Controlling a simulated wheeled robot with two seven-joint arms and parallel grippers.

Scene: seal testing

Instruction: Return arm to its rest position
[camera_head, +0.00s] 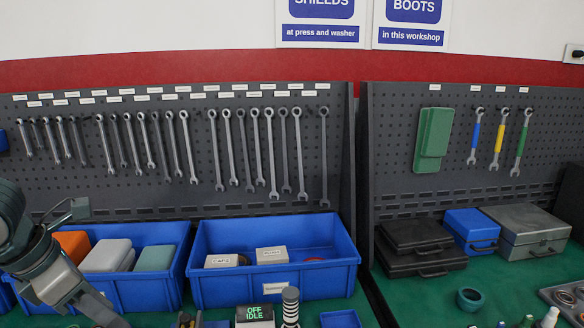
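My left arm (60,280) comes in from the left edge. It bends at a dark joint, and a grey link slopes down to the right and leaves through the bottom edge. I cannot make out the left gripper; the end of this arm is below the picture. My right arm and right gripper do not show. A small device with a display (254,314) reading "OFF IDLE" stands at the bottom centre, beside a black-and-white striped post (290,306).
Blue bins (275,284) stand along the back of the green bench, holding boxes. Wrenches hang on the pegboard (200,200). Black (420,250), blue (471,228) and grey cases (525,230) stand at right. A teal ring (470,299) and small bottles lie nearer.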

